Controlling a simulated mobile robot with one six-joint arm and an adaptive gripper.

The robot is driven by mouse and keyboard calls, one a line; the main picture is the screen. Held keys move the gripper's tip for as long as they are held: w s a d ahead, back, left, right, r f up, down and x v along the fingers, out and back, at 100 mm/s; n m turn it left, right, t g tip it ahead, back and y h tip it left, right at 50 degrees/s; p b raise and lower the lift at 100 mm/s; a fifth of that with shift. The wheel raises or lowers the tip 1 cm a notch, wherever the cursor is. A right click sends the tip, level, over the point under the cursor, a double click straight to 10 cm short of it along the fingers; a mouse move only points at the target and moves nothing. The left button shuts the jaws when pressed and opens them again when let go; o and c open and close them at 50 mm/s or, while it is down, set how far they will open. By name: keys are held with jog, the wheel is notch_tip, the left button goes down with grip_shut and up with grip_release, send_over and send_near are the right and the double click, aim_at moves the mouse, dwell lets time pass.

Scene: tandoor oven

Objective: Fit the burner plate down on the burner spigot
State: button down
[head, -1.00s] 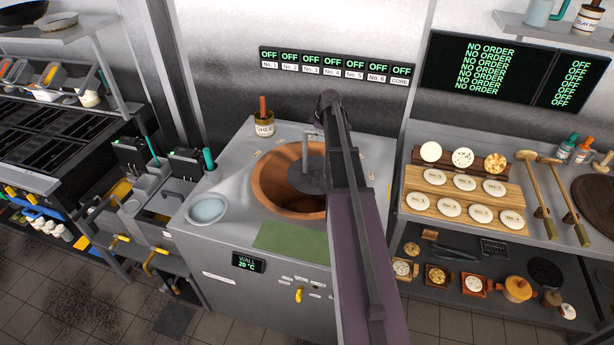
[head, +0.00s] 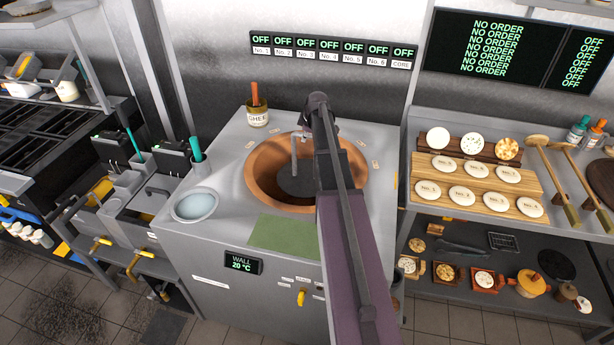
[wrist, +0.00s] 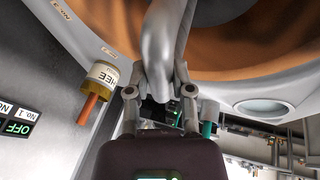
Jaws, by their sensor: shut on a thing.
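The burner plate (head: 297,182) is a dark grey disc with a tall grey bent handle. It hangs within the round clay mouth of the tandoor (head: 262,185), toward the left and front of the opening. My gripper (wrist: 160,92) is shut on the plate's grey handle (wrist: 158,45) in the wrist view, above the oven top. In the head view my arm hides most of the gripper and the right part of the mouth. The burner spigot is not visible in either view.
A ghee pot (head: 257,116) with an orange handle stands behind the mouth at left; it also shows in the wrist view (wrist: 101,78). A counter with breads (head: 477,188) stands at right.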

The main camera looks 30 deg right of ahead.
aim_at(304, 174)
jog(key=f+b, duration=1.6)
jog(key=f, duration=0.1)
jog(key=shift+w+d+f, duration=0.1)
jog(key=shift+d+f, duration=0.1)
jog(key=shift+f, duration=0.05)
jog(key=shift+f+b, duration=3.85)
jog(key=shift+b, duration=0.25)
